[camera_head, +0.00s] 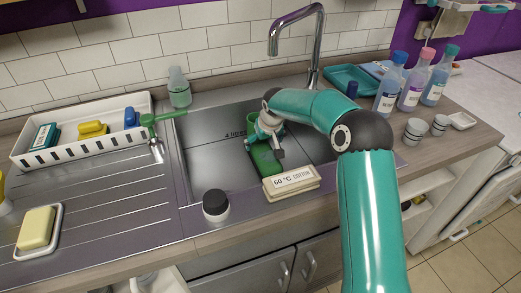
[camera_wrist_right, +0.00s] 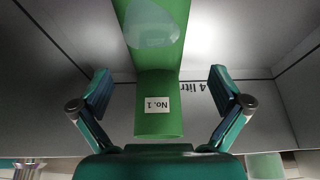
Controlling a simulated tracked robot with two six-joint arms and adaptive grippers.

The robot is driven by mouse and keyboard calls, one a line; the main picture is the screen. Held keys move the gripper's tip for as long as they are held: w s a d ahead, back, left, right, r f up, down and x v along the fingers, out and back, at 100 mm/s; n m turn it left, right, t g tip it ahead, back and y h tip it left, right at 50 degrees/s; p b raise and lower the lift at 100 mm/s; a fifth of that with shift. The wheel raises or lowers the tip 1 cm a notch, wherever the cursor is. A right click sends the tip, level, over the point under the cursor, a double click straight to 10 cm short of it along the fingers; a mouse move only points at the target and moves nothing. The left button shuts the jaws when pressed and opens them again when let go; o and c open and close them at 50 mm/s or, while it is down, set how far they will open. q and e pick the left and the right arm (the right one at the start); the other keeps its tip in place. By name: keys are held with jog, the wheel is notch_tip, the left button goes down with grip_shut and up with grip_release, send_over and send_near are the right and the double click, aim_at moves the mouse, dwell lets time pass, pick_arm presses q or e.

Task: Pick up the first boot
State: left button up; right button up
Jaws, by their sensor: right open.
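A green object (camera_head: 265,160), seemingly the first boot, is in the sink basin and partly hidden by my right gripper (camera_head: 268,135). In the right wrist view the green piece (camera_wrist_right: 158,105) bears a white "No. 1" label that appears upside down. There it lies between the fingers of my right gripper (camera_wrist_right: 161,88), which are spread wide with a gap on both sides. A pale patch shows on the green surface near the top of that view. My left gripper is not in view.
The steel basin (camera_head: 210,150) surrounds the gripper. A cream block labelled "60 °C cotton" (camera_head: 292,182) is at its front edge, beside a black-and-white jar (camera_head: 215,204). The tap (camera_head: 316,50) stands behind. Bottles (camera_head: 412,85) stand right, a white rack (camera_head: 60,158) left.

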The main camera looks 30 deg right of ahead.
aim_at(262, 148)
jog(key=shift+d+p+x, duration=0.15)
jog(key=shift+p+x, duration=0.15)
jog(key=shift+x, duration=1.4)
jog(key=shift+d+p+x, duration=0.15)
jog(key=shift+p+x, duration=0.1)
jog(key=shift+x, duration=1.45)
jog(key=shift+w, duration=0.15)
jog(key=c, duration=1.6)
jog(key=shift+r, duration=0.15)
jog(key=shift+c, duration=0.3)
jog(key=shift+r, duration=0.1)
